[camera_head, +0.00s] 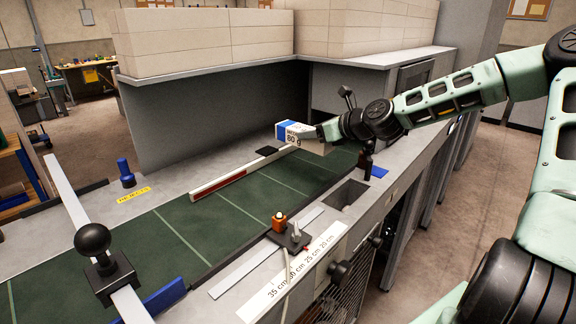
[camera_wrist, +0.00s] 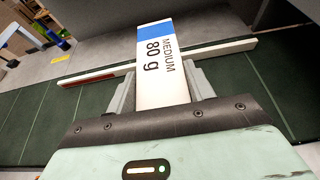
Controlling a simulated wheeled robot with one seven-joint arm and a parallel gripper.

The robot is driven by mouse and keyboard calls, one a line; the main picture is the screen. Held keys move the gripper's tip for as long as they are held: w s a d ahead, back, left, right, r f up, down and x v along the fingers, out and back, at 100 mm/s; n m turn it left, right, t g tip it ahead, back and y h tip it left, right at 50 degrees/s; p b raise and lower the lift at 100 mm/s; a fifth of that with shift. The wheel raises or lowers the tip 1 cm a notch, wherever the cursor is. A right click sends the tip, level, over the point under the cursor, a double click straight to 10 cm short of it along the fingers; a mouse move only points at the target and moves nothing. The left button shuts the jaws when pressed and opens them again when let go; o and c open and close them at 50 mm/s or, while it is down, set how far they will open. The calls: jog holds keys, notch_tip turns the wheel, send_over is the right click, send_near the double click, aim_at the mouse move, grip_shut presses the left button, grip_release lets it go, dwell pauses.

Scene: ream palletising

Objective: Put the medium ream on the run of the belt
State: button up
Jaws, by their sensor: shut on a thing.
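The medium ream (camera_head: 293,133) is a white block with a blue band, marked "80 g". In the wrist view the ream (camera_wrist: 155,65) reads "MEDIUM 80 g" and sits between the two grey fingers. My gripper (camera_head: 322,133) is shut on it and appears to hold it above the far part of the belt. The belt (camera_head: 165,235) is dark green with thin pale cross lines, and it also shows in the wrist view (camera_wrist: 45,120). The exact gap between ream and belt cannot be told.
A white bar with a red strip (camera_head: 222,182) stands along the belt's far side. A rail with a black knob (camera_head: 93,238) crosses the near left. An orange button block (camera_head: 279,222) and a size scale (camera_head: 295,272) are on the front edge. The middle belt is clear.

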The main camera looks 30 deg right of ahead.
notch_tip(320, 180, down, 8)
jog(key=shift+f+p, duration=0.1)
jog(key=shift+p, duration=0.8)
jog(key=o, duration=1.2)
jog(key=shift+f, duration=0.15)
jog(key=shift+r, duration=0.2)
jog(key=shift+s+d, duration=0.15)
jog(key=shift+s, duration=0.15)
jog(key=b+v, duration=0.2)
jog(key=v, duration=0.9)
jog(key=shift+s+r, duration=0.15)
jog(key=shift+r, duration=0.05)
